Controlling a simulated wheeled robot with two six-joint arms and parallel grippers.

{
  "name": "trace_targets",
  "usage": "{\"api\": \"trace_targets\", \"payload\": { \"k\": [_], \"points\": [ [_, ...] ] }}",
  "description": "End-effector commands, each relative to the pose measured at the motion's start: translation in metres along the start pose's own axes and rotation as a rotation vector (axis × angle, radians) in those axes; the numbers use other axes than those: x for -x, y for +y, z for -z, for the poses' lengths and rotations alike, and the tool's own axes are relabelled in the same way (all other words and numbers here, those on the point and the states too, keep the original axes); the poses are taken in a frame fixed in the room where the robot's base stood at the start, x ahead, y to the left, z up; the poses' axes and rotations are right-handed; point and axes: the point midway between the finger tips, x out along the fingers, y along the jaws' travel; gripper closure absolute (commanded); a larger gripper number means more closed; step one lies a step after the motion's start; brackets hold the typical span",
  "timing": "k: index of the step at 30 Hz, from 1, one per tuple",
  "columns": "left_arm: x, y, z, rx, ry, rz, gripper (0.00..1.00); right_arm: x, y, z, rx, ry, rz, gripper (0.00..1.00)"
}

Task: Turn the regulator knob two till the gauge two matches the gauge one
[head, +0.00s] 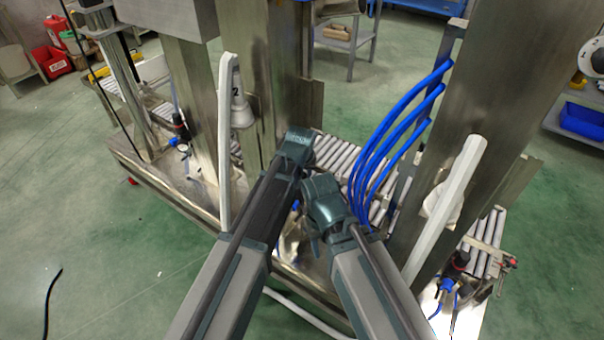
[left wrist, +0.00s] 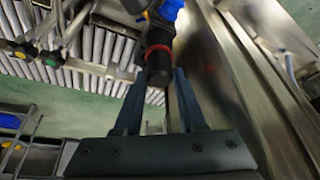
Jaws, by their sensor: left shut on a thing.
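In the left wrist view a black regulator knob (left wrist: 157,66) with a red ring sits below a blue fitting (left wrist: 170,8). My left gripper (left wrist: 159,78) has one finger on each side of this knob and is shut on it. In the head view my left wrist hides the knob and fingers. My right wrist (head: 325,200) is close beside the left one; its fingers cannot be made out. A white rounded fixture (head: 240,110) marked 2 is on the steel column. No gauge dial can be read in either view.
Similar black and red regulators stand at the left (head: 180,127) and right (head: 458,262). Blue hoses (head: 390,135) curve down right of my wrists. Steel columns (head: 460,130) flank the roller conveyor (head: 335,155). Green floor (head: 75,230) is open at the left.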

Motion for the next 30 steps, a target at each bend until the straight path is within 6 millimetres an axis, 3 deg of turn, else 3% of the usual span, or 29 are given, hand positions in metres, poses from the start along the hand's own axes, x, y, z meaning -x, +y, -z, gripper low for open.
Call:
{"api": "trace_targets", "payload": {
  "k": [8, 30],
  "points": [
    [0.0001, -0.0009, -0.0001, -0.059, 0.0, -0.026, 1.0, 0.0, 0.0, 0.0, 0.0, 0.0, 0.0, 0.5],
    [-0.0004, -0.0034, 0.0008, -0.449, -0.001, -0.186, 1.0, 0.0, 0.0, 0.0, 0.0, 0.0, 0.0, 0.5]
  ]
}}
